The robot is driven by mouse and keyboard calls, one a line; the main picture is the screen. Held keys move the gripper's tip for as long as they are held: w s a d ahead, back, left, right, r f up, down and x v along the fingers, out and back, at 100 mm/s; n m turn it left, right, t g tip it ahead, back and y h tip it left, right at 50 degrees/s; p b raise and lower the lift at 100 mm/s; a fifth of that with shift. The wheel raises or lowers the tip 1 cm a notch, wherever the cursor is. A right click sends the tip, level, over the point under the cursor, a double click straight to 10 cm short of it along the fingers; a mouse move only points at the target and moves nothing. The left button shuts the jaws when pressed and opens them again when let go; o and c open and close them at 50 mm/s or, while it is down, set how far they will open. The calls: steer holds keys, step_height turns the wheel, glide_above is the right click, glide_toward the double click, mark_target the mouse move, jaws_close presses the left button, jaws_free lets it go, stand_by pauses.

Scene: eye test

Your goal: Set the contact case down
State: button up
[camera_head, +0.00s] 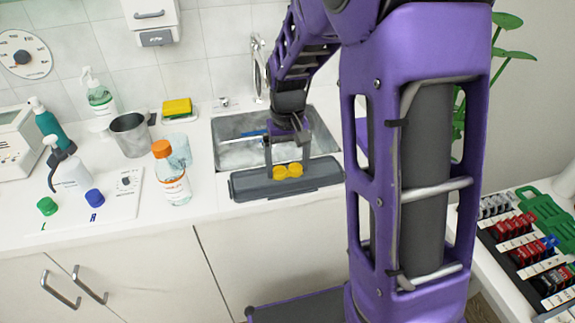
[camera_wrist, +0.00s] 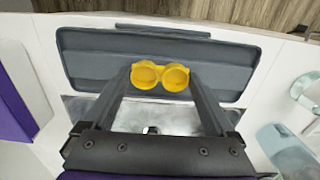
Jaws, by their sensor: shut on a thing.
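The yellow contact case (camera_head: 287,171) has two round wells side by side. My gripper (camera_head: 286,168) is shut on it, one finger at each end. The wrist view also shows the case (camera_wrist: 160,76) between the two fingertips (camera_wrist: 161,78), its wells facing the camera. The case is over the dark grey rectangular tray (camera_head: 325,175) at the counter's front, in front of the sink. I cannot tell whether the case touches the tray. A green cap (camera_head: 47,206) and a blue cap (camera_head: 95,198) lie on a white board marked L and R.
The sink (camera_head: 232,153) is behind the tray. An orange-capped bottle (camera_head: 173,185), a clear glass (camera_head: 180,146) and a metal cup (camera_head: 131,135) stand to the left. A spray bottle (camera_head: 70,172) stands by the caps. The counter's front edge is close to the tray.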

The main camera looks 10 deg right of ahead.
mark_target(287, 172)
steer(key=shift+f, duration=0.2)
steer(key=o, duration=1)
steer(key=shift+c, duration=0.2)
step_height(287, 172, up, 12)
steer(key=p, duration=0.2)
steer(key=shift+r, duration=0.25)
